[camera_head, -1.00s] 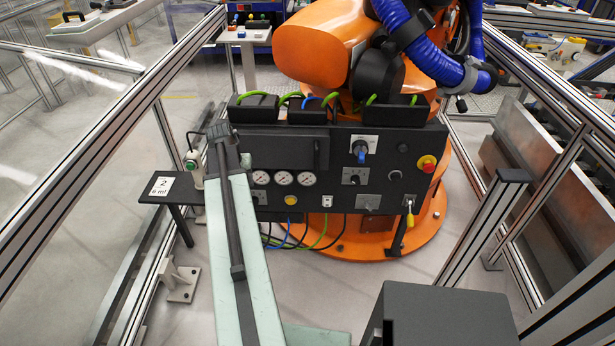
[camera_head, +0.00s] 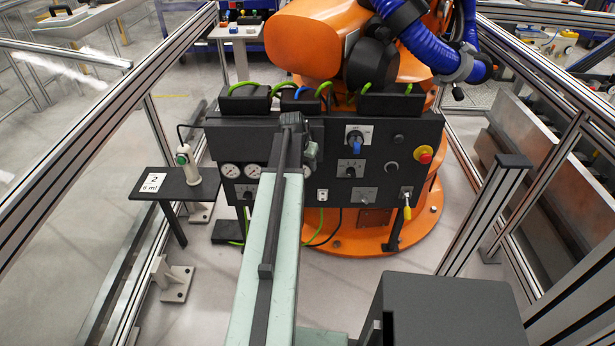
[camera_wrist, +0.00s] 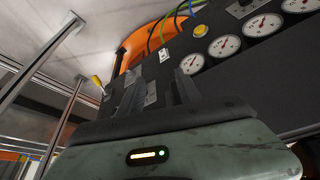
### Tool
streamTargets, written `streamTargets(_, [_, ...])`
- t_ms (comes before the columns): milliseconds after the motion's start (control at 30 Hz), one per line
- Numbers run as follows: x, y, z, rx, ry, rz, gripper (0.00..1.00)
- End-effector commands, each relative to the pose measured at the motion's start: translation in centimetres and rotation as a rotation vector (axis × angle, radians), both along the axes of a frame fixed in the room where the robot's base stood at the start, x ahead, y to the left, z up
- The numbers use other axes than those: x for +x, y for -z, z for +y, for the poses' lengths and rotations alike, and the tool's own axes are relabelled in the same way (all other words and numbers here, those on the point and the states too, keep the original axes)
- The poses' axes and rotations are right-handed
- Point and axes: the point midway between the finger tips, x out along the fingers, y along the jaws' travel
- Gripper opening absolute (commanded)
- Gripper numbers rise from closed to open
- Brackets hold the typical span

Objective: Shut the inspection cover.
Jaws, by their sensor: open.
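The drive unit's black panel (camera_head: 370,140) faces me in front of the orange robot base. A flat dark plate (camera_head: 240,138) at its upper left, above the gauges, looks like the inspection cover. My arm hides its right part, and I cannot tell how far it stands open. My gripper (camera_head: 299,128) is in front of the panel, right of this plate. In the wrist view my gripper (camera_wrist: 158,88) has its two dark fingers apart with nothing between them. I cannot tell whether it touches the panel.
Round gauges (camera_head: 241,170) sit left of my arm. A red emergency button (camera_head: 424,155) and a yellow-handled key (camera_head: 407,212) are at the right. A side shelf (camera_head: 178,184) holds a white hand unit (camera_head: 187,165). Fence posts (camera_head: 485,210) stand at the right.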

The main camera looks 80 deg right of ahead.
Motion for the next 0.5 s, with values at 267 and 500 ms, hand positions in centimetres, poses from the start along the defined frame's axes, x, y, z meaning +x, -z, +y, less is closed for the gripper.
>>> streamTargets(267, [-0.34, 1.71, -0.71, 0.0, 0.001, 0.0, 0.41])
streamTargets(500, [-0.38, 1.66, -0.69, 0.0, 0.002, 0.0, 0.03])
